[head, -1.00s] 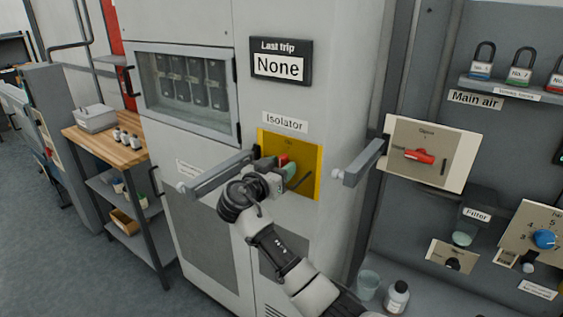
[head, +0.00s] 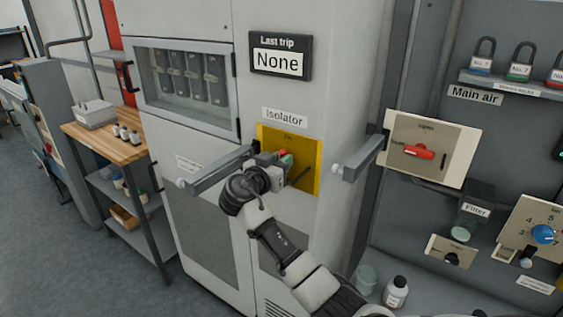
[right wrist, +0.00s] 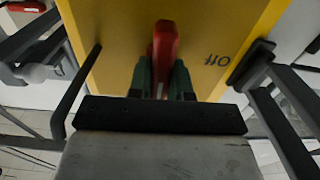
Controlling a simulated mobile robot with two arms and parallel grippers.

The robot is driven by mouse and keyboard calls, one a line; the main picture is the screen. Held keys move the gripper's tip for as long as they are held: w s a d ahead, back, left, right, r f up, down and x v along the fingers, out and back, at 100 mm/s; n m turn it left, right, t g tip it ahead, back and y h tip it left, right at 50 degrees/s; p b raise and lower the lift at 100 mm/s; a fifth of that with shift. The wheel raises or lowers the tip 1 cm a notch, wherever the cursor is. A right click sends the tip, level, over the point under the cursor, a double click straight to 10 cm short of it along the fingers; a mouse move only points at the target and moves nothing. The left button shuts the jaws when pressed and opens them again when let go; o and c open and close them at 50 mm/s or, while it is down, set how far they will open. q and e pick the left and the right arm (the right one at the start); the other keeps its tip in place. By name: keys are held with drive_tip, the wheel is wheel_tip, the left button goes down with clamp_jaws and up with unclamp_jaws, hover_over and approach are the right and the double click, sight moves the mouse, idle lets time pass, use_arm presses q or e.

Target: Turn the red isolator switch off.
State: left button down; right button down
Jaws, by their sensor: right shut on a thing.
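The isolator's yellow plate (head: 309,157) is on the grey cabinet under the "Isolator" label. Its red switch handle (head: 283,153) is mostly hidden behind my right gripper (head: 281,162). In the right wrist view the red handle (right wrist: 164,42) stands between the green fingertips of my right gripper (right wrist: 161,80), which is shut on it. The handle runs nearly straight up that picture. The word "Off" (right wrist: 217,60) shows upside down on the plate to the right of the handle, apart from it. My left gripper is not in view.
Grey bars stick out on both sides of the plate, one at left (head: 218,171) and one at right (head: 360,158). Another red handle (head: 419,152) is on a cream plate (head: 460,150) at right. A wooden-topped cart (head: 105,140) stands at left.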

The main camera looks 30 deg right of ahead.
drive_tip(key=n, duration=0.2)
drive_tip(key=shift+w+a+n, duration=0.1)
drive_tip(key=shift+n, duration=0.2)
drive_tip(key=shift+w+n, duration=0.1)
drive_tip(key=shift+n, duration=0.8)
drive_tip(key=n, duration=0.3)
drive_tip(key=shift+w+f+n, duration=0.1)
drive_tip(key=shift+w+n, duration=0.05)
drive_tip(key=shift+n, duration=0.15)
drive_tip(key=n+p, duration=0.1)
drive_tip(key=n, duration=0.2)
drive_tip(key=n+p, duration=0.2)
drive_tip(key=n, duration=0.1)
drive_tip(key=f+n+p, duration=0.1)
drive_tip(key=n+p, duration=0.1)
drive_tip(key=n, duration=0.1)
drive_tip(key=shift+w+a, duration=0.15)
drive_tip(key=shift+n, duration=0.5)
drive_tip(key=c, duration=1)
unclamp_jaws()
drive_tip(key=shift+c, duration=0.2)
